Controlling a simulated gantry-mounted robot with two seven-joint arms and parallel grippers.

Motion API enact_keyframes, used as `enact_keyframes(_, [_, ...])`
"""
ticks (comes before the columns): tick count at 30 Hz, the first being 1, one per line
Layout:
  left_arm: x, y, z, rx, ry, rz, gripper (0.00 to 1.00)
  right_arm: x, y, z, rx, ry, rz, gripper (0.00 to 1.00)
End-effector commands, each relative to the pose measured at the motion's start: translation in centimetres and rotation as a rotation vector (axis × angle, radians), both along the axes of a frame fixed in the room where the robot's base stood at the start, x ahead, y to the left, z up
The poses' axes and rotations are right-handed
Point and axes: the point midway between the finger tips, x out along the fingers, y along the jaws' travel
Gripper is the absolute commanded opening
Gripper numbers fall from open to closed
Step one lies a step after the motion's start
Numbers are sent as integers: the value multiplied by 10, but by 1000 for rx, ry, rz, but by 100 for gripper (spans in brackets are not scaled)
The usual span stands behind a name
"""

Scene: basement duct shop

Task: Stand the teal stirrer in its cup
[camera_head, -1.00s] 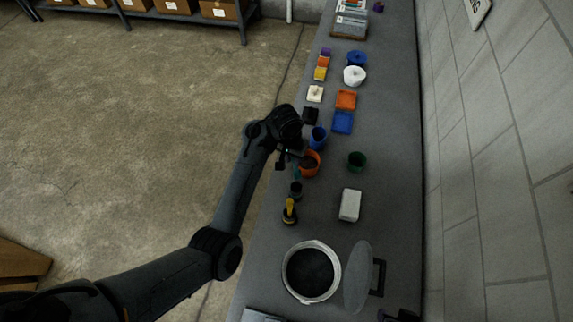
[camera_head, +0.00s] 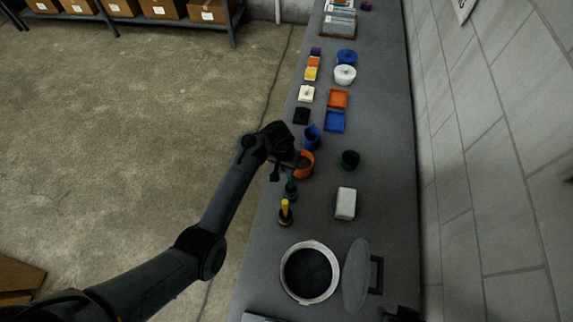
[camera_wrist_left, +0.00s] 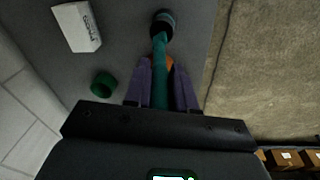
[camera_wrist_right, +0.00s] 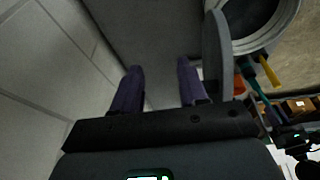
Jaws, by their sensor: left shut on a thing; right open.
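My left gripper (camera_wrist_left: 160,85) is shut on the teal stirrer (camera_wrist_left: 160,72). In the left wrist view the stirrer runs between the fingers to a small dark cup (camera_wrist_left: 163,20), which also shows in the head view (camera_head: 291,193). Its far end meets the cup's mouth in that view; how deep it sits inside, I cannot tell. In the head view my left gripper (camera_head: 283,172) is just behind the cup, beside an orange pot (camera_head: 304,164). My right gripper (camera_wrist_right: 158,82) is open and empty over bare bench near the wall.
A yellow-handled item (camera_head: 285,211) stands in front of the teal stirrer's cup. A dark green cup (camera_head: 349,159), a white box (camera_head: 345,203) and a blue cup (camera_head: 311,137) are near. A large round pot (camera_head: 310,272) with a grey lid (camera_head: 356,276) is in front.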

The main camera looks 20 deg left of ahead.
Motion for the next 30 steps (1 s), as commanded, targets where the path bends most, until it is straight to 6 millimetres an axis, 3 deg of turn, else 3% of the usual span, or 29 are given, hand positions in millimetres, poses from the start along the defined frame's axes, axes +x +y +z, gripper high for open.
enact_keyframes(18, [0,0,-49,1,1,1,0,0,1,-28,3,1,-2,43])
enact_keyframes(30, [0,0,-62,1,0,-1,0,0,-2,-34,-7,1,4,43])
